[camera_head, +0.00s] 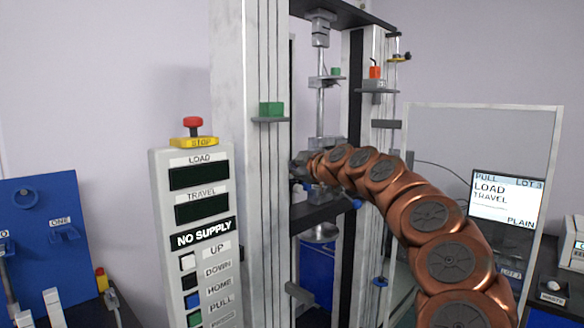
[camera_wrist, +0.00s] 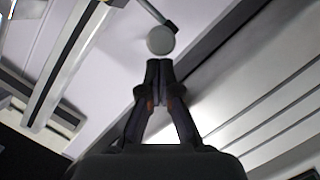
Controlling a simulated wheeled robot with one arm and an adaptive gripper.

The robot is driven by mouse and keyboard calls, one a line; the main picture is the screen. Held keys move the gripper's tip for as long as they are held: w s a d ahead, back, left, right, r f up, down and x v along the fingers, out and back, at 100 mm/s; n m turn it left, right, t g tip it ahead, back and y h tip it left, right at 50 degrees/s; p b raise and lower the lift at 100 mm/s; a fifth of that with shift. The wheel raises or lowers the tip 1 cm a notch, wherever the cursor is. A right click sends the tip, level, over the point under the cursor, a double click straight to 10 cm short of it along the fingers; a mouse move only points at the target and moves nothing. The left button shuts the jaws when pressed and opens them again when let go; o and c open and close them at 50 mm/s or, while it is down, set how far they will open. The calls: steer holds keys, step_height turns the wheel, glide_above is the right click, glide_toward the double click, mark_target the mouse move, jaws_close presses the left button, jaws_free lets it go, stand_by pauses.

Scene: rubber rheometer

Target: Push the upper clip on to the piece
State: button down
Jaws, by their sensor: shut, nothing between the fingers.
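My gripper (camera_head: 300,164) is at the end of my copper-coloured arm, between the columns of the test machine (camera_head: 228,120). In the wrist view my gripper (camera_wrist: 159,66) has its two dark fingers together and empty. Just beyond the tips in that picture is a round pale disc (camera_wrist: 160,40) on a dark rod; I cannot tell whether the tips touch it. A vertical metal rod (camera_head: 320,105) hangs in the machine, with grey fittings around it near my gripper. I cannot tell for sure which fitting is the upper clip. The piece cannot be made out.
A control panel (camera_head: 193,240) reading NO SUPPLY stands in front, with a red stop button (camera_head: 193,122) on top. A clear framed guard (camera_head: 480,106) and a screen reading PULL (camera_head: 507,200) are at right. A blue board (camera_head: 50,245) is at left.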

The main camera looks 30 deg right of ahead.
steer(key=shift+d, duration=0.1)
steer(key=shift+w+d+b, duration=0.25)
steer(key=shift+d+b, duration=0.7)
steer(key=shift+d, duration=0.05)
steer(key=shift+w+d+b, duration=0.25)
steer(key=shift+d+b, duration=0.7)
steer(key=shift+d, duration=0.05)
